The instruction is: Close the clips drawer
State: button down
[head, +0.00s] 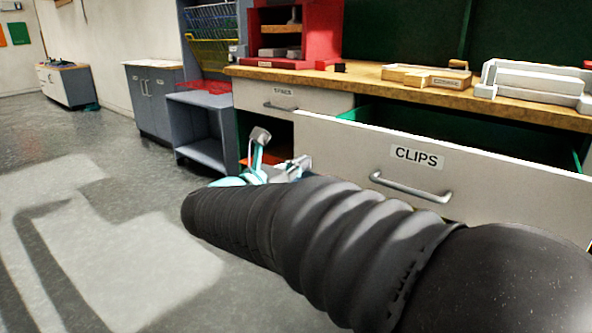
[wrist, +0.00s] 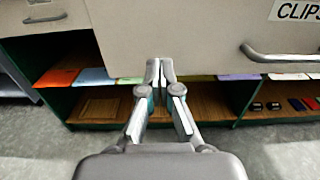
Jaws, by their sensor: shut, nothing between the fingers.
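The clips drawer (head: 340,148) is pulled well out from the workbench, with its green inside showing. Its white front carries a CLIPS label and a grey bar handle (head: 410,188). In the wrist view the drawer front (wrist: 190,35) fills the upper middle, with the handle (wrist: 285,56) at the right. My gripper (wrist: 160,65) is shut and empty, its fingertips at the lower edge of the drawer front, left of the handle. I cannot tell whether they touch it. In the head view my gripper (head: 277,150) shows partly behind my arm, near the drawer's left end.
A shut drawer (head: 290,97) with its own handle sits left of the clips drawer. Below are open shelves (wrist: 100,108) with coloured sheets and small items. The wooden worktop (head: 360,82) holds trays and a red unit (head: 270,40). Grey floor (head: 100,220) is free at left.

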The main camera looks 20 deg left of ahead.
aim_at(326, 151)
jog(key=x, duration=0.6)
jog(key=shift+w+d, duration=0.1)
jog(key=shift+w, duration=0.2)
